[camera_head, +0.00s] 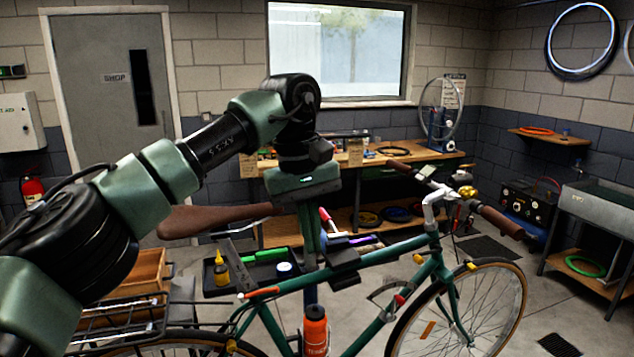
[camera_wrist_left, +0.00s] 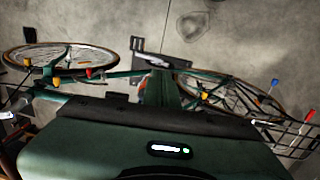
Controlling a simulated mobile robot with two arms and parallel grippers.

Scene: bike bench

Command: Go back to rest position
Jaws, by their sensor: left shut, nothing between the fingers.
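My left arm comes in from the left in the head view and bends down at the wrist. My left gripper (camera_head: 311,260) points down above the middle of the bicycle, with its green fingers together and nothing between them. In the left wrist view the gripper (camera_wrist_left: 166,88) also shows shut, with the bicycle and floor beyond it. The green bicycle (camera_head: 368,335) stands below, and the gripper hides part of its top tube area. Whether the fingertips touch anything there I cannot tell. My right gripper is in neither view.
The brown saddle (camera_head: 215,219) is left of the gripper. A dark tray (camera_head: 262,270) with a yellow bottle (camera_head: 221,269) lies behind the frame. An orange bottle (camera_head: 315,332) is on the bicycle. A wooden workbench (camera_head: 420,161) stands at the back wall. Handlebars (camera_head: 497,219) reach right.

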